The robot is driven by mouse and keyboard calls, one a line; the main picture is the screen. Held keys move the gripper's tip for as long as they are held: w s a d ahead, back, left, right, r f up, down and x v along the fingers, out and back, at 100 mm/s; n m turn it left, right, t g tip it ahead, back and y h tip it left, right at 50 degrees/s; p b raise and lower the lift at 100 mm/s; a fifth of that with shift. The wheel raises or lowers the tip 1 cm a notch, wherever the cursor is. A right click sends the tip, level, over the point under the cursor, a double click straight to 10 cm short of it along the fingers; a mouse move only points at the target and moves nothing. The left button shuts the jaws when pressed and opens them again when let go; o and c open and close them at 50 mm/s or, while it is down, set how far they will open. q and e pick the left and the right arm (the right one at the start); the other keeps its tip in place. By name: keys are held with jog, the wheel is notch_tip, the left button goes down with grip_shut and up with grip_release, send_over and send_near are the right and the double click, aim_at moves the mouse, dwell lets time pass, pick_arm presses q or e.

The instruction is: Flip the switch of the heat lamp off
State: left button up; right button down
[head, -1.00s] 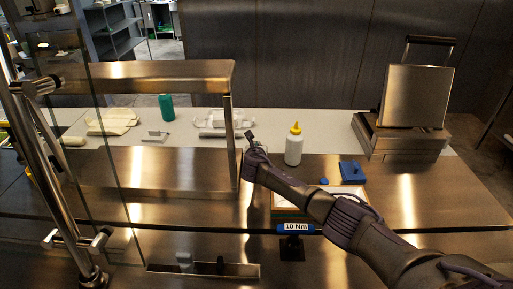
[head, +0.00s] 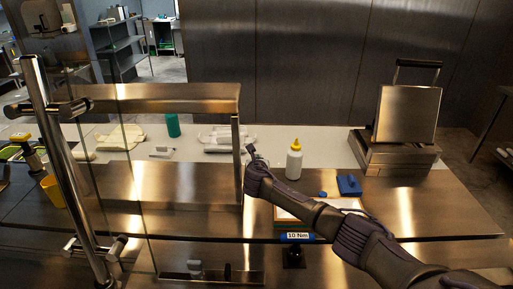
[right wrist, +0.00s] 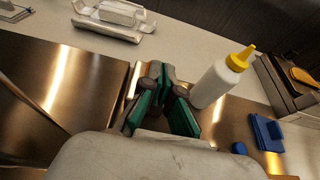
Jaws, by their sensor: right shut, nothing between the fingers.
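The steel overhead hood (head: 165,97), which looks like the heat lamp, stands on the left side of the counter behind a glass pane. I cannot make out its switch for certain. A small rail with a light knob and a dark knob (head: 227,272) lies low at the front. My right gripper (head: 250,151) is beside the hood's right post (head: 237,160), shut and empty; I cannot tell whether it touches the post. In the right wrist view its green-padded fingers (right wrist: 164,98) point toward the counter. My left gripper is not in view.
A white bottle with a yellow cap (head: 294,162) stands just right of my right gripper. A blue block (head: 349,185) and a steel press (head: 408,115) are farther right. A green cylinder (head: 173,125) stands behind the hood. A slanted metal post (head: 62,160) holds the glass at left.

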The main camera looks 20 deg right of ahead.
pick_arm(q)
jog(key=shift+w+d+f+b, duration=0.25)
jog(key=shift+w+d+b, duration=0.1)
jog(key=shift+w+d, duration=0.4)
pick_arm(e)
jog(key=r, duration=0.2)
jog(key=s+r, duration=0.1)
jog(key=r, duration=0.2)
jog(key=shift+s+r, duration=0.2)
jog(key=shift+r, duration=0.15)
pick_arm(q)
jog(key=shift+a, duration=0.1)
pick_arm(e)
jog(key=shift+s+a, duration=0.1)
